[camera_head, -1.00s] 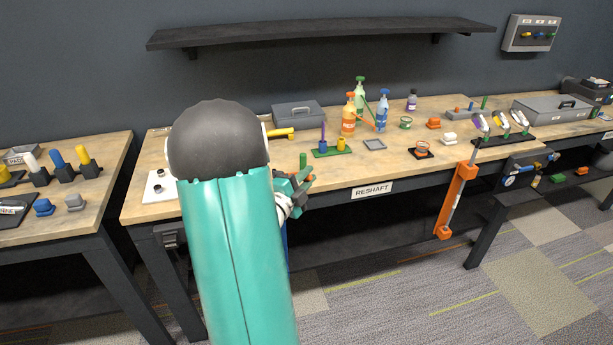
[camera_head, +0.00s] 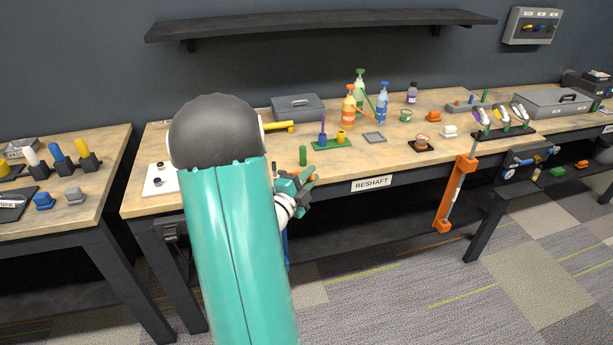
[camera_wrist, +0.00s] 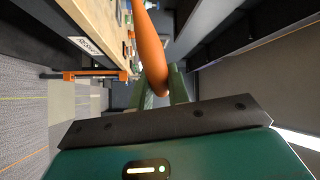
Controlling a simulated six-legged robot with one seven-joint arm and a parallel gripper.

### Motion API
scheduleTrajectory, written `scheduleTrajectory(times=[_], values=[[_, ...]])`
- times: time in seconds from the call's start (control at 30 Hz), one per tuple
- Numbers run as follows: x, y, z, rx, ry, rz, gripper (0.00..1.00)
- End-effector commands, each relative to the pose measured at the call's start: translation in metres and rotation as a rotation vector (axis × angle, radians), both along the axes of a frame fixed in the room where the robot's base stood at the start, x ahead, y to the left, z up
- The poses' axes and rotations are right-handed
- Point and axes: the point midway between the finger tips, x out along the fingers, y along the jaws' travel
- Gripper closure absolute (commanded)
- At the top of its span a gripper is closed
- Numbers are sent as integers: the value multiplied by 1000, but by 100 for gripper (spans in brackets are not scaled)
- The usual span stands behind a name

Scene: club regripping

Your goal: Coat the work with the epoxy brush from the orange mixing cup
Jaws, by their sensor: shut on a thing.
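My gripper (camera_head: 306,181) is at the front edge of the bench, left of the RESHAFT label. In the wrist view my gripper (camera_wrist: 162,88) is shut on an orange tapered handle (camera_wrist: 150,45), which I take to be the epoxy brush; its far end runs out of the picture. The orange mixing cup (camera_head: 421,141) stands on a small black mat on the bench, to the right of my gripper and apart from it. A slim shaft (camera_head: 459,182) stands tilted in an orange clamp (camera_head: 466,170) at the bench front; it may be the work.
A green upright cylinder (camera_head: 303,155) stands close behind my gripper. A green tray (camera_head: 331,144) with purple and yellow pieces, a grey square (camera_head: 374,137) and pump bottles (camera_head: 349,108) stand behind. A grey toolbox (camera_head: 298,107) is at the back. The floor in front is open.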

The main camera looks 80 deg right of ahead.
Motion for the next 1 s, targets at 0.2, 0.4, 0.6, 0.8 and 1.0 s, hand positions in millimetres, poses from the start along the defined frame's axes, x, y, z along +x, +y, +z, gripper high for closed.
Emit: scheduleTrajectory(times=[0.2, 0.4, 0.6, 0.8, 1.0], values=[[-18, 7, 0, 1, 1, -2, 100], [-33, 13, 0, 1, 1, -1, 100], [-37, 15, 0, 1, 0, -1, 100], [-36, 14, 0, 1, 0, 2, 100], [6, 15, -8, 2, 0, 100, 100]])
